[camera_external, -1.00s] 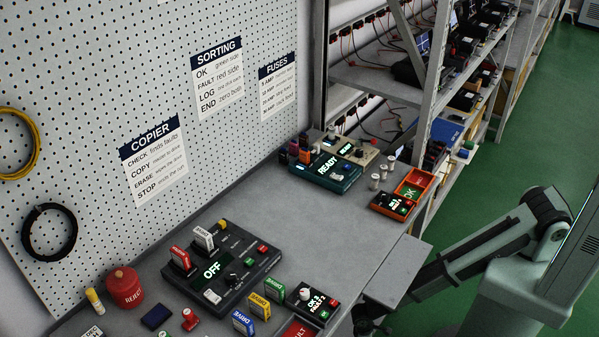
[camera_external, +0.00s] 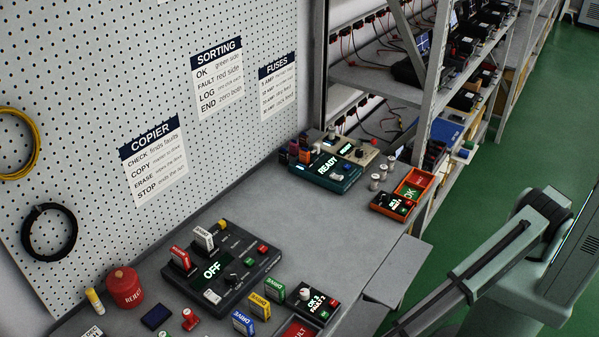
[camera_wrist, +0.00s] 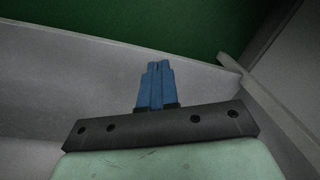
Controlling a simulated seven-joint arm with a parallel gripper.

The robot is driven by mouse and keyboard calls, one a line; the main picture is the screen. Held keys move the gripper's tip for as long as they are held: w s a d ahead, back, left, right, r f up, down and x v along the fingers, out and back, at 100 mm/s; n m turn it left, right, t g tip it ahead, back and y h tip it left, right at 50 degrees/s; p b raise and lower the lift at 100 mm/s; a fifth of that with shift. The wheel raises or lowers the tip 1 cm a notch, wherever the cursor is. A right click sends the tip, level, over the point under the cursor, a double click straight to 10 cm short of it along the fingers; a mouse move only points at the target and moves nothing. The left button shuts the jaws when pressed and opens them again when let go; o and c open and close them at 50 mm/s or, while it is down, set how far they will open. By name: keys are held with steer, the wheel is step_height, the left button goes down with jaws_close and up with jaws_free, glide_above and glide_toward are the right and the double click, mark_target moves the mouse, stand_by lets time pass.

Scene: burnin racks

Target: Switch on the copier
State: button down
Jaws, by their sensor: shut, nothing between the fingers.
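The copier (camera_external: 236,283) is a dark box on the near part of the grey bench, and its screen reads OFF (camera_external: 211,269). In the external view my arm reaches in from the right at the bench's front edge; the fingers are out of frame there.
A teal READY tester (camera_external: 328,170) and an orange tray (camera_external: 414,184) stand farther along the bench. Colored drives, a counter box (camera_external: 314,304) and a red REJECT can (camera_external: 124,288) surround the copier. The bench middle (camera_external: 310,232) is clear.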

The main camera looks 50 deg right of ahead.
steer(key=s+a+r+m+y, duration=0.2)
steer(key=s+a+r, duration=0.1)
steer(key=a+r, duration=0.95)
steer(key=s+a+r+m+y, duration=0.2)
steer(key=s+a+r+y, duration=0.15)
steer(key=a+r, duration=0.95)
step_height(320, 180, up, 15)
steer(key=w+a+n, duration=0.1)
steer(key=w, duration=0.1)
steer(key=w+d+r+n+h, duration=0.2)
steer(key=w+d+r+n, duration=0.3)
steer(key=w, duration=0.7)
steer(key=w+d+r+n+t+h, duration=0.1)
steer(key=w+d+r+n, duration=0.4)
steer(key=w, duration=0.8)
steer(key=w+d+r+n+h, duration=0.3)
steer(key=w+d+r+n, duration=0.2)
steer(key=w+d+r, duration=0.5)
steer(key=w+r, duration=0.2)
steer(key=w, duration=0.1)
steer(key=shift+w+d+r+n+t+h, duration=0.25)
steer(key=shift+d+r+n+t+h, duration=0.05)
steer(key=shift+r+t+h, duration=0.1)
steer(key=shift+f, duration=0.2)
